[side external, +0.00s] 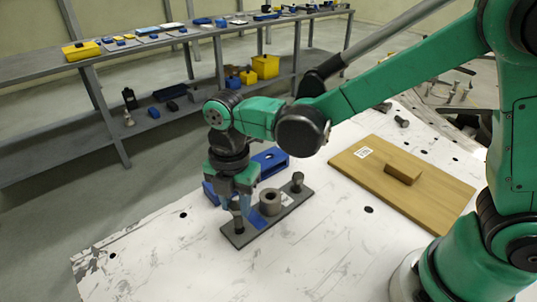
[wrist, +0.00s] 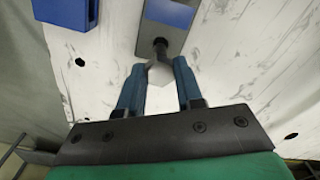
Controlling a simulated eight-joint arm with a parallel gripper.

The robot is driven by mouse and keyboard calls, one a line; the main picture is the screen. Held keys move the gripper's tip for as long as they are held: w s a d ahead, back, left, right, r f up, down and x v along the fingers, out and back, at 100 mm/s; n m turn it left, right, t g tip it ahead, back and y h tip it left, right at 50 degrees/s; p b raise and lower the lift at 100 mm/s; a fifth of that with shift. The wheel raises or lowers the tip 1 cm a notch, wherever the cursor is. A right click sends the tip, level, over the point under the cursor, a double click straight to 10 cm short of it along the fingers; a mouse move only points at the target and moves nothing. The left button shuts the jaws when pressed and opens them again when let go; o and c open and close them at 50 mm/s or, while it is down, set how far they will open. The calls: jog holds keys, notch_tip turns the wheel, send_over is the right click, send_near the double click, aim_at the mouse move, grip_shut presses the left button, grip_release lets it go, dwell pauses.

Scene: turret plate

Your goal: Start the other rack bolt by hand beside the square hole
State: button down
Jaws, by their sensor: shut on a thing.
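A dark grey plate (side external: 262,224) lies on the white table, with its near left end under my gripper (side external: 238,200). My gripper points down and is shut on a bolt (wrist: 160,72), whose pale hex head shows between the blue fingertips (wrist: 160,80). The bolt's dark lower end meets or sits just above the plate end; I cannot tell whether it is in a hole. A grey ring-shaped hub (side external: 270,202) stands mid-plate, and another bolt (side external: 297,182) stands upright at the far end. A blue patch (wrist: 168,12) shows on the plate. I cannot make out the square hole.
A blue block (side external: 270,161) lies behind the plate. A wooden board (side external: 440,190) with a small wooden block (side external: 403,172) lies to the right. A loose bolt (side external: 402,122) lies beyond the board. The table's front left is clear. A grey shelf (side external: 160,50) stands behind.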

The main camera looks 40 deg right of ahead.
jog(key=shift+f, duration=0.15)
jog(key=n, duration=0.7)
jog(key=shift+n, duration=0.4)
jog(key=n, duration=0.7)
jog(key=shift+f, duration=0.9)
dwell(1.6)
jog(key=shift+m, duration=1.4)
